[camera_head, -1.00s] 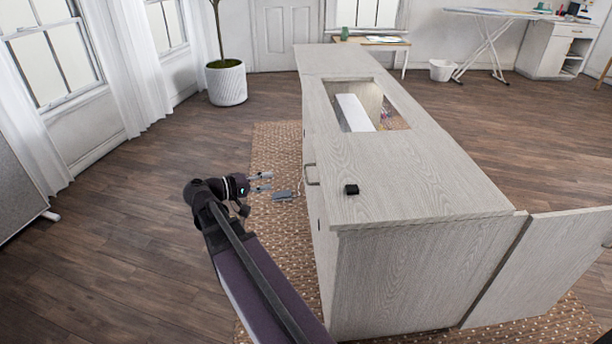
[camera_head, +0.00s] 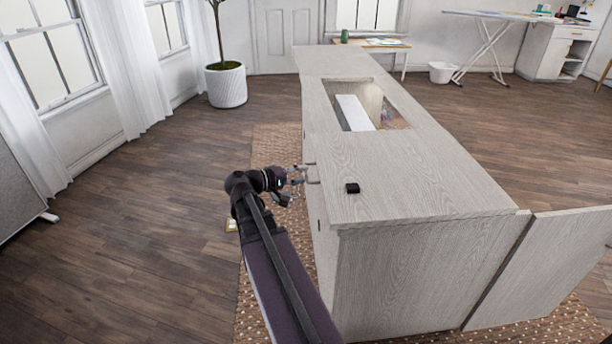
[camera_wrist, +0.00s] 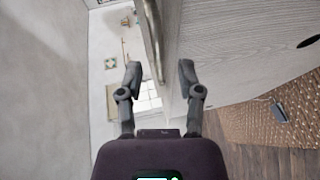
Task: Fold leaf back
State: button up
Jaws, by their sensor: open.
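The pale wood-grain sewing cabinet (camera_head: 420,185) stands in the middle, with a rectangular opening in its top. A flat panel (camera_head: 545,262) stands upright at its near right corner; I cannot tell whether this or the far top section (camera_head: 322,62) is the leaf. My gripper (camera_head: 302,175) is at the cabinet's left side, by the metal handle. In the wrist view my gripper (camera_wrist: 160,74) is open, its two fingers apart. The handle bar (camera_wrist: 152,38) lies ahead, between the finger lines. I cannot tell whether either finger touches it.
A white object (camera_head: 354,112) lies in the opening. A woven rug (camera_head: 272,150) lies under the cabinet. A grey pedal-like object (camera_wrist: 278,112) lies on the rug. Floor to the left is mostly clear.

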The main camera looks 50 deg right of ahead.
jog(key=shift+x, duration=1)
jog(key=shift+c, duration=0.2)
grip_shut()
